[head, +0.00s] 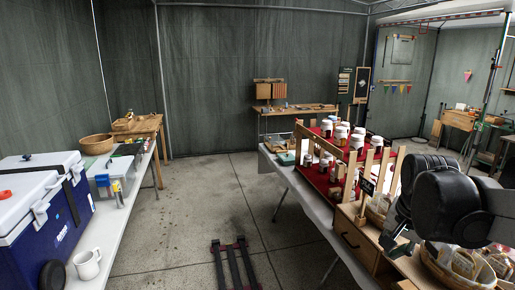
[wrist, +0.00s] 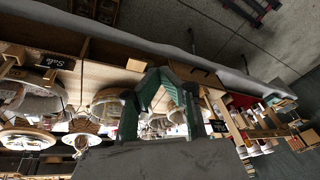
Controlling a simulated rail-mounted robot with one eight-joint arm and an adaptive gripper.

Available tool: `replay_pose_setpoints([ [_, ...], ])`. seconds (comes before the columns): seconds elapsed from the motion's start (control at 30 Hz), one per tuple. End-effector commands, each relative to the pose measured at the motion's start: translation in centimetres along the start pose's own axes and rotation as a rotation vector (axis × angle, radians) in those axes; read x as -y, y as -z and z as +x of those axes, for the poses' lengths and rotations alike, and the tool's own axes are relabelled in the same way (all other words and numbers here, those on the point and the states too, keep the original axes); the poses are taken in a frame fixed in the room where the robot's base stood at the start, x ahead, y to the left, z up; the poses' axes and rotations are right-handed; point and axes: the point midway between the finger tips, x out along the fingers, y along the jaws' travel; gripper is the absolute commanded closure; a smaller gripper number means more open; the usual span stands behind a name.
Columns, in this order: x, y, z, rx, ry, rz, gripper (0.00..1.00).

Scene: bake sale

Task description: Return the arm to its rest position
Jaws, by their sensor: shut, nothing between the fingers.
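My arm shows as a large dark shape at the right of the head view. My gripper (head: 397,243) hangs from it over the right-hand stall table, near a wooden drawer unit (head: 356,238). In the wrist view my gripper (wrist: 161,78) has its green fingers brought together at the tips, with nothing held. Baskets show behind and between the fingers in that view. Part of the stall near the arm is hidden behind it in the head view.
The right table carries wrapped goods in a basket (head: 470,266), a small dark sign (head: 367,186) and a wooden rack with white-lidded jars (head: 357,141). Blue coolers (head: 40,225) and a white mug (head: 88,264) stand at left. The middle floor (head: 190,200) is mostly clear.

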Motion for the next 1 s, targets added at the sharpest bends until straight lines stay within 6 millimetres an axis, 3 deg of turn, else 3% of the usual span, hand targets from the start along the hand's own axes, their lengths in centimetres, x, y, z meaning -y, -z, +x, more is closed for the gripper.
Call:
replay_pose_setpoints([
  [0.3,1.0,-7.5,-3.2,-0.113,0.096,-0.304,1.00],
  [0.6,0.9,-13.6,-4.3,-0.229,0.171,-0.569,1.00],
  [0.8,0.7,-15.8,-4.3,-0.280,0.198,-0.671,1.00],
  [1.0,0.7,-16.2,-4.3,-0.291,0.203,-0.693,1.00],
])
